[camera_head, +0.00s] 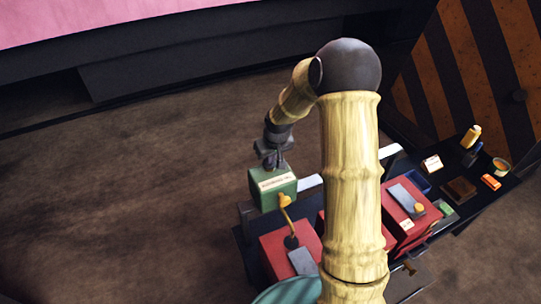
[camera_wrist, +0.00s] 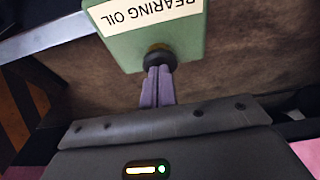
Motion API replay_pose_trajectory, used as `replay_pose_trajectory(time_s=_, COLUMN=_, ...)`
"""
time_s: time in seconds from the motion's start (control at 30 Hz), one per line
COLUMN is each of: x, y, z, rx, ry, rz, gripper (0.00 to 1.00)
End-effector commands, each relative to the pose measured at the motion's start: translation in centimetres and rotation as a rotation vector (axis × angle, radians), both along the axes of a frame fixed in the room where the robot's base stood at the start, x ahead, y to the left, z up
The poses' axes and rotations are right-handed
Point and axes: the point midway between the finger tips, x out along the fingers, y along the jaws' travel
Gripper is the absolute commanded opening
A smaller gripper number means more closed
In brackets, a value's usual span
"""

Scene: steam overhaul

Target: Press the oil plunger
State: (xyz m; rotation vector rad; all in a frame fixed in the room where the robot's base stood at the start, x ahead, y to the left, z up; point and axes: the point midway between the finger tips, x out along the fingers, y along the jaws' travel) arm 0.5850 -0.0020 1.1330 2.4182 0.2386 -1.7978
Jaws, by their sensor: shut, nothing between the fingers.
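The green oil box (camera_head: 260,198) stands left of my bamboo-like arm in the head view, its top close under my gripper (camera_head: 274,163). In the wrist view the green box (camera_wrist: 128,50) carries a white label reading "BEARING OIL", seen upside down. A dark round plunger knob (camera_wrist: 160,57) sits at the box's near edge. My gripper (camera_wrist: 158,72) is shut and empty, its two purple-grey fingers together with their tips at the knob. They look to touch it or nearly so; the tips partly overlap it. How far the plunger is pressed cannot be told.
A yellow spout (camera_head: 285,201) is at the box's right side. Red blocks (camera_head: 270,253) with grey plates stand on the dark bench in front. Small bottles, a brown block and an orange item (camera_head: 490,182) lie at the right. The brown floor at left is clear.

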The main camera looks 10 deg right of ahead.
Motion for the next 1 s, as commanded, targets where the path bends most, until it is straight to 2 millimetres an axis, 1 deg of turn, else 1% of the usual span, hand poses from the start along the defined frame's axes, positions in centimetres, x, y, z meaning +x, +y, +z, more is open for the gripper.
replay_pose_trajectory(time_s=0.03, x=-0.1, y=0.0, z=-0.6, rx=0.001, ry=0.005, rz=0.001, gripper=0.00)
replay_pose_trajectory(time_s=0.37, x=-0.3, y=0.0, z=-0.6, rx=0.001, ry=0.011, rz=0.000, gripper=0.00)
replay_pose_trajectory(time_s=0.47, x=-0.3, y=0.0, z=-0.4, rx=0.001, ry=0.012, rz=-0.001, gripper=0.00)
replay_pose_trajectory(time_s=0.57, x=-0.4, y=0.0, z=0.4, rx=0.001, ry=0.011, rz=-0.001, gripper=0.00)
replay_pose_trajectory(time_s=0.87, x=-0.2, y=0.1, z=4.3, rx=0.001, ry=-0.001, rz=0.001, gripper=0.00)
replay_pose_trajectory(time_s=0.93, x=-0.4, y=0.0, z=4.6, rx=0.000, ry=-0.004, rz=0.000, gripper=0.00)
replay_pose_trajectory(time_s=1.0, x=-0.6, y=-0.1, z=5.4, rx=0.001, ry=-0.006, rz=-0.001, gripper=0.00)
